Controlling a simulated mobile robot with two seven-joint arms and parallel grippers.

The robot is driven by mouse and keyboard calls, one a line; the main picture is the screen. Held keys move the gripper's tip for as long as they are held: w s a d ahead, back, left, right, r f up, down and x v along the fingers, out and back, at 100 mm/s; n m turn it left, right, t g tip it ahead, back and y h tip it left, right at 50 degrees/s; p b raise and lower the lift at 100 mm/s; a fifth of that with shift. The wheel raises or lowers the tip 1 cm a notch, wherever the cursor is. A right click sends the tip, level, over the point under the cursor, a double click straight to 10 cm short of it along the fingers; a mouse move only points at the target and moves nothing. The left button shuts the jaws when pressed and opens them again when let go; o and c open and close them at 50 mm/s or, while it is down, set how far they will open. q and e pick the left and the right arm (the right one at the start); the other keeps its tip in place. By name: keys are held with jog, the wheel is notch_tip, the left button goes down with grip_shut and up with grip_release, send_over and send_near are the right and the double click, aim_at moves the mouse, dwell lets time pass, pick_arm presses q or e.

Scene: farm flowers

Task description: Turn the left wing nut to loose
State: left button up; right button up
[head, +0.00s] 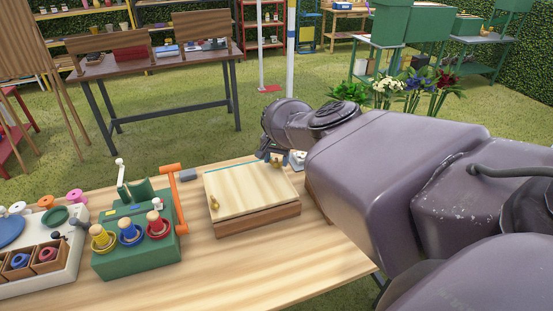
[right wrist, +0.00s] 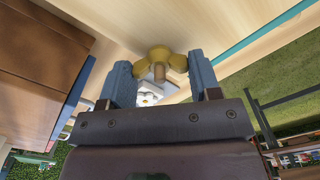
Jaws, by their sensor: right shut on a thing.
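A pale wooden press (head: 245,190) lies on the table, with a brass wing nut (head: 214,203) at its near left corner. A second brass wing nut (head: 277,164) is at its far right edge. My right gripper (head: 274,158) is at this far right nut, shut on it. In the right wrist view the nut (right wrist: 158,62) sits between the two blue-grey fingers (right wrist: 160,80), its wings touching or almost touching them. The nut at the near left has no gripper at it. My left gripper is not in view.
A green stand with yellow, blue and red rings (head: 130,255) and an orange lever (head: 173,200) is left of the press. A white tray unit (head: 45,270) is further left. The wooden tabletop (head: 270,260) is clear in front of the press.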

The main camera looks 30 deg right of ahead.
jog(key=n, duration=0.4)
jog(key=shift+n, duration=0.3)
dwell(0.3)
jog(key=o, duration=0.9)
jog(key=shift+a+r, duration=0.1)
